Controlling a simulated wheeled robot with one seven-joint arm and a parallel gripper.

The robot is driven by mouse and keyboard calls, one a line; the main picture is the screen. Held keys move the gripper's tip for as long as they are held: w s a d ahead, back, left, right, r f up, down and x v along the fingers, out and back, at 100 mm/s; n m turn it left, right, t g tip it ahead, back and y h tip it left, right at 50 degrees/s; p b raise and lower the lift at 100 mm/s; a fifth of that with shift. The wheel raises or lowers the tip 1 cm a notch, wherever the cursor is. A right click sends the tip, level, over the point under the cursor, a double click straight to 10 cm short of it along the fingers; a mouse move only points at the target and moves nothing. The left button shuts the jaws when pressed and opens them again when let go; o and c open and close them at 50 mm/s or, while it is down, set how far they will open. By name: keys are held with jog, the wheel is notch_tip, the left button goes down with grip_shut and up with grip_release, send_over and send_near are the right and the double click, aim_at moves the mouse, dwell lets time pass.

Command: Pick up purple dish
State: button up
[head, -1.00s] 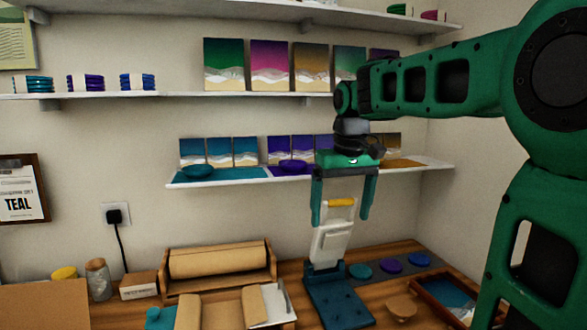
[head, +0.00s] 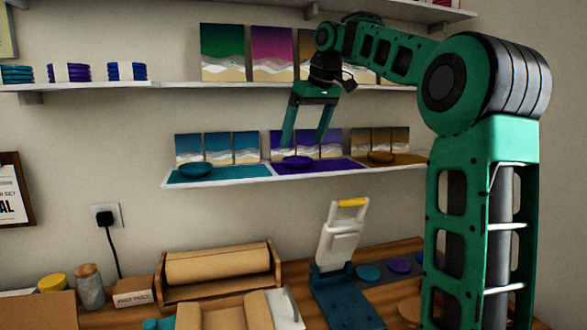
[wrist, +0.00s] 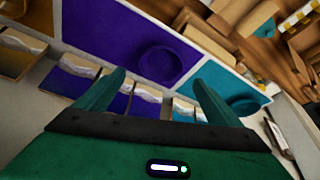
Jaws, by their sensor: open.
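The purple dish (head: 298,162) sits on a purple mat (head: 340,165) in the middle of the white shelf. It also shows in the wrist view (wrist: 160,64), beyond my fingertips and between their lines. My gripper (head: 304,143) is open and empty. In the head view its fingers point down in front of the small pictures, close above the dish. In the wrist view the two fingers (wrist: 157,80) are spread apart, with no contact with the dish visible.
A teal dish (head: 195,170) stands to the left and an amber dish (head: 381,157) to the right on the same shelf. Small wave pictures (head: 318,145) line the wall behind. A higher shelf (head: 180,86) holds larger pictures. A workbench with a white press (head: 340,236) lies below.

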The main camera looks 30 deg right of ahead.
aim_at(297, 159)
jog(key=shift+x, duration=3.2)
jog(key=shift+s, duration=0.1)
jog(key=c, duration=1.2)
jog(key=shift+o, duration=0.2)
